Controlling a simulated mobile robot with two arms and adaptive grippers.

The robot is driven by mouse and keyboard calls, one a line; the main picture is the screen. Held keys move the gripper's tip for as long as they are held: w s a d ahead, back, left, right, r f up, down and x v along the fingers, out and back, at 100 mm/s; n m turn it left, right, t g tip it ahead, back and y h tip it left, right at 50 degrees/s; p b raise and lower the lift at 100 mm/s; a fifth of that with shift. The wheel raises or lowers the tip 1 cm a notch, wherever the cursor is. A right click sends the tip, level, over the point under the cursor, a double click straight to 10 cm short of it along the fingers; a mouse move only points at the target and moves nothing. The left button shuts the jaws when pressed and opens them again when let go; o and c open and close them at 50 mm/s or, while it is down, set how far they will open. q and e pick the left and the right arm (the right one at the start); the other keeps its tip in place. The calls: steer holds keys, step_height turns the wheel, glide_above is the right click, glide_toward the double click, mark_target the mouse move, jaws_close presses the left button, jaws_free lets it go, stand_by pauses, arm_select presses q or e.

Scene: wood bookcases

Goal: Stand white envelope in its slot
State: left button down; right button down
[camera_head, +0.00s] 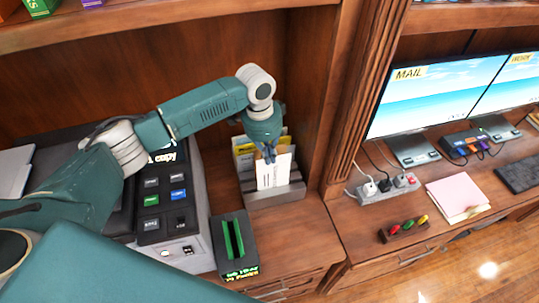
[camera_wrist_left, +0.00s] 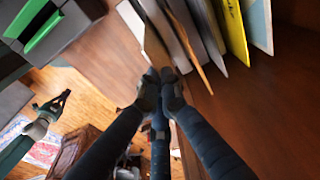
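The white envelope (camera_head: 273,177) stands upright at the front of the grey slotted letter holder (camera_head: 290,193). I cannot tell whether its lower edge sits in a slot. My left gripper (camera_head: 269,155) is above the holder, pointing down, its fingertips at the envelope's top edge. In the left wrist view the fingers (camera_wrist_left: 160,76) are close together on the near end of the white envelope (camera_wrist_left: 131,18).
A grey machine with buttons (camera_head: 167,205) stands left of the holder. A dark box with a green slot (camera_head: 234,247) is in front. A wooden upright (camera_head: 345,95) is close on the right, with a power strip (camera_head: 388,187) beyond it. A shelf (camera_head: 160,15) hangs above.

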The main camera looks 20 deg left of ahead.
arm_select(q)
steer(key=shift+s+f, duration=0.1)
steer(key=shift+f, duration=0.35)
arm_select(e)
steer(key=shift+w+r, duration=0.2)
steer(key=shift+w, duration=0.15)
arm_select(q)
steer(key=c, duration=2)
jaws_free()
arm_select(e)
steer(key=shift+d, duration=0.1)
